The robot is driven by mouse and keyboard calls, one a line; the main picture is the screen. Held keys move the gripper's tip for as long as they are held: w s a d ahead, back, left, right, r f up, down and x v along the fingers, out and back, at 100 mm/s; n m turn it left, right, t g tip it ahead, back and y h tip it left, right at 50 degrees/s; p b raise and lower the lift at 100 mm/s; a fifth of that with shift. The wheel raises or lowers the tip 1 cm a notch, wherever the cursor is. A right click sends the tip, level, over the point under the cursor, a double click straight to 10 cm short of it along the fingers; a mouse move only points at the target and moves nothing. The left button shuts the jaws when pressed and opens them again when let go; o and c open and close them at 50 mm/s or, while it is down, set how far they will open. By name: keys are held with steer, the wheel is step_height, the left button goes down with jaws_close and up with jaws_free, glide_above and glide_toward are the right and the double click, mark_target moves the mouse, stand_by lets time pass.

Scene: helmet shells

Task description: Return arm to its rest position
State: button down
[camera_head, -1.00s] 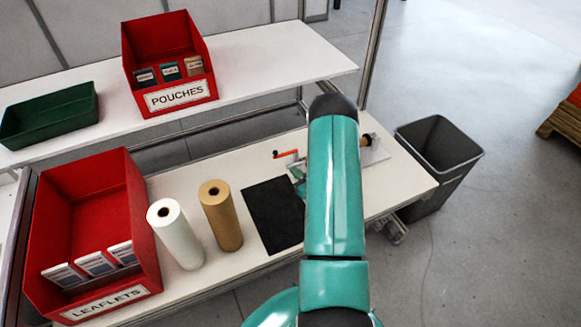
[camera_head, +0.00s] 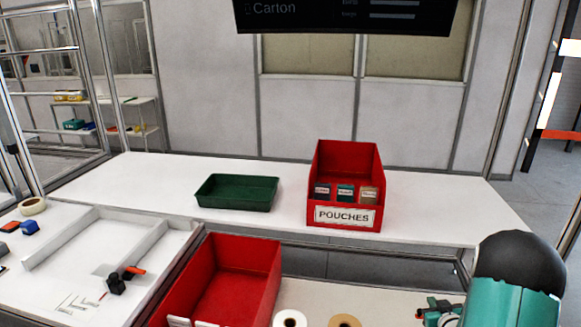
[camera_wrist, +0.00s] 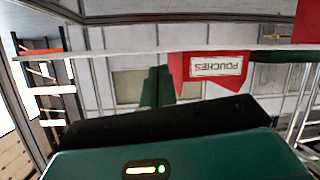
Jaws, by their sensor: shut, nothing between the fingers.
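My gripper (camera_wrist: 157,72) shows in the wrist view as two dark green fingers close together beyond a black bar and my teal housing. It looks shut, with nothing seen between the fingers. In the wrist view the scene is upside down. In the head view, my arm (camera_head: 512,280) shows only as a teal link with a black rounded end at the lower right. My gripper is not seen in the head view.
A red POUCHES bin (camera_head: 345,190) and a green tray (camera_head: 237,193) stand on the white upper shelf (camera_head: 130,185). A red bin (camera_head: 228,280), white roll (camera_head: 290,318) and brown roll (camera_head: 344,321) sit lower in front. A dark screen (camera_head: 345,15) hangs above.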

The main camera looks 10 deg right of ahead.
steer(key=s+a+r+g, duration=0.2)
steer(key=a+r, duration=0.6)
steer(key=r, duration=0.2)
steer(key=s+a+r+g, duration=0.2)
steer(key=a+r, duration=0.5)
steer(key=r, duration=0.3)
steer(key=s+a+r+g+y, duration=0.1)
steer(key=s+a+r+g, duration=0.1)
steer(key=s+a, duration=0.7)
steer(key=s+a+r+g+y, duration=0.1)
steer(key=s+a+r, duration=0.4)
steer(key=s+a, duration=0.4)
steer(key=s, duration=0.3)
steer(key=shift+s+g+y, duration=0.3)
steer(key=shift+g, duration=0.1)
steer(key=shift+d, duration=0.15)
